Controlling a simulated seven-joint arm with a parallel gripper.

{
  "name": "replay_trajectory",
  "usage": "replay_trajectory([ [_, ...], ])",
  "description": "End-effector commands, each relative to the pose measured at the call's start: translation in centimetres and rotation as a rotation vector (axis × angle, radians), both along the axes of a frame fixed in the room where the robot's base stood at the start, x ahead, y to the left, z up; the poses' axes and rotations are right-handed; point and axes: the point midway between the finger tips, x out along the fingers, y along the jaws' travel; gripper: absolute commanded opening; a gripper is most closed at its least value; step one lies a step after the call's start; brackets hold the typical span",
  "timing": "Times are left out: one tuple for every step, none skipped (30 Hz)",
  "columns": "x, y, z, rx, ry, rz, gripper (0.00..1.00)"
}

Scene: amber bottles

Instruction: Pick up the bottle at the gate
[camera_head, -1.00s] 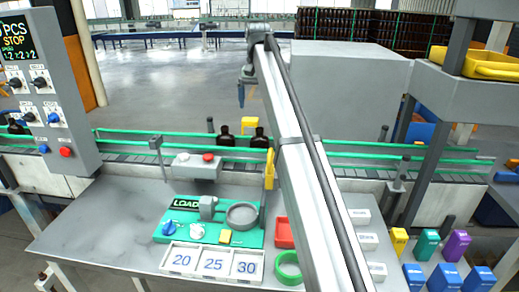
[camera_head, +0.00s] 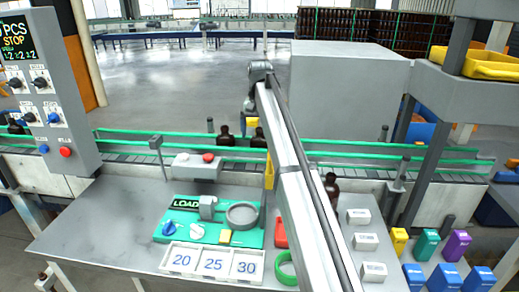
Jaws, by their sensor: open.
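Two dark amber bottles stand on the conveyor: the left one (camera_head: 225,137) is in clear view, the right one (camera_head: 258,138) is partly covered by my arm. A yellow upright piece (camera_head: 269,172), perhaps the gate, stands at the near side of the belt beside my arm. Another dark bottle (camera_head: 331,188) shows just right of my arm, near the table's back edge. My gripper (camera_head: 249,105) hangs at the arm's far end, above and beyond the two conveyor bottles in the picture. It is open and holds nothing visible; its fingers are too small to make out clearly.
Green rails (camera_head: 180,135) run along the conveyor. A control panel (camera_head: 45,100) stands left. The table's left part is clear.

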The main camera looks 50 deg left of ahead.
Motion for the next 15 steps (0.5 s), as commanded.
replay_trajectory([
  [0.0, -0.2, -0.8, -0.001, 0.001, 0.000, 1.00],
  [0.0, -0.3, -1.2, -0.001, 0.001, 0.000, 1.00],
  [0.0, -0.2, -1.7, -0.001, 0.001, 0.000, 1.00],
  [0.0, -0.2, -2.1, 0.000, 0.000, 0.000, 1.00],
  [0.0, -0.2, -2.4, 0.000, 0.000, 0.000, 1.00],
  [0.0, -0.2, -2.7, 0.000, 0.000, 0.000, 1.00],
  [0.0, -0.2, -2.9, 0.000, 0.000, 0.000, 1.00],
  [0.0, -0.2, -3.0, 0.000, 0.000, 0.000, 1.00],
  [0.0, -0.1, -3.0, 0.000, 0.000, 0.000, 1.00],
  [0.0, -0.1, -3.0, 0.000, 0.000, 0.000, 1.00],
  [0.0, -0.1, -3.0, 0.001, -0.001, 0.000, 1.00],
  [0.1, -0.1, -3.0, 0.001, -0.001, 0.000, 1.00],
  [0.1, -0.1, -3.0, 0.001, -0.001, 0.000, 1.00],
  [0.0, -0.1, -3.0, 0.001, -0.001, 0.000, 1.00],
  [0.1, -0.1, -3.0, 0.001, -0.001, 0.000, 0.96],
])
